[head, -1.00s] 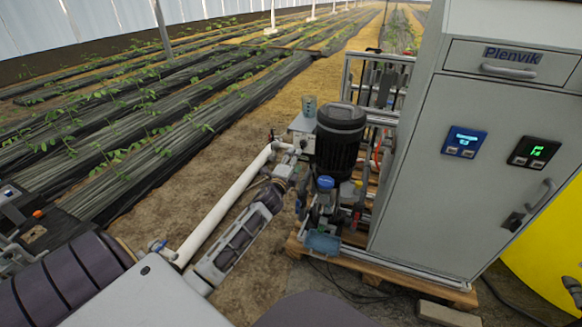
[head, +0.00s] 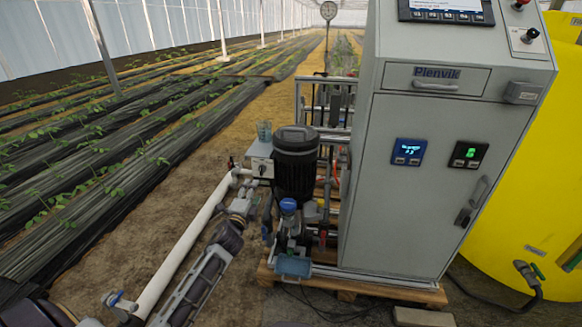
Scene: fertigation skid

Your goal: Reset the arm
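My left arm comes in from the lower left, beside the white pipe (head: 185,250). Its end, where my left gripper (head: 250,187) is, lies close to the upper end of that pipe, left of the black pump motor (head: 296,165). The fingers are small and merge with the grey fittings there, so I cannot tell whether they are open or shut, or touching anything. My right gripper is not in view.
The grey Plenvik cabinet (head: 405,180) stands right of the pump on a wooden pallet (head: 350,287). A blue-capped unit (head: 288,207) sits below the motor. A yellow tank (head: 520,220) is at the right. Bare soil lies left of the pipe, with crop rows beyond.

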